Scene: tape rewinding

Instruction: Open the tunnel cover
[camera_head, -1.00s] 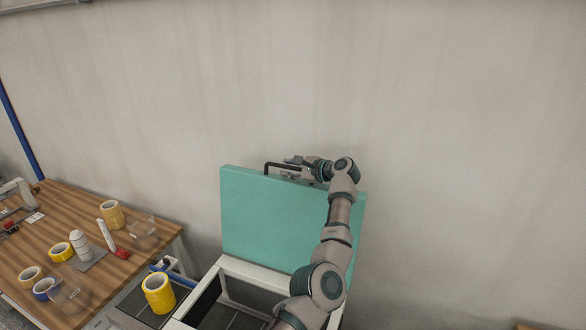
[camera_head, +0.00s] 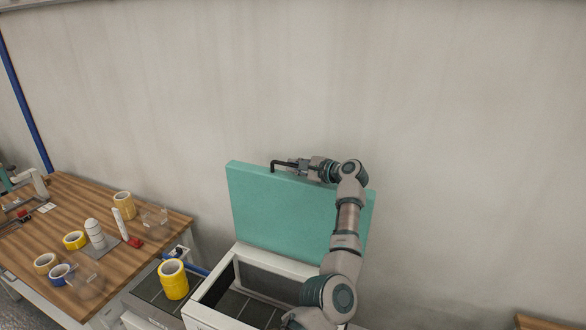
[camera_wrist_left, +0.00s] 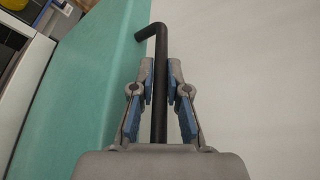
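The teal tunnel cover (camera_head: 280,210) stands tilted up, nearly upright, behind a white open-topped frame (camera_head: 224,278). The black bar handle (camera_head: 277,164) sits at its top edge. My left gripper (camera_head: 299,163) is at this handle, its arm reaching up in front of the cover's right side. In the left wrist view the black handle (camera_wrist_left: 160,45) runs between the two blue-padded fingers (camera_wrist_left: 160,85), which close in tightly on both sides of it. The teal cover face (camera_wrist_left: 95,80) is to its left. My right gripper is not in view.
A wooden table (camera_head: 130,255) on the left holds tape rolls, bottles and clear containers. A yellow tape roll (camera_head: 173,280) stands on a dark surface beside the white frame. A plain wall (camera_head: 440,120) is behind the cover. A wooden corner (camera_head: 540,323) shows at lower right.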

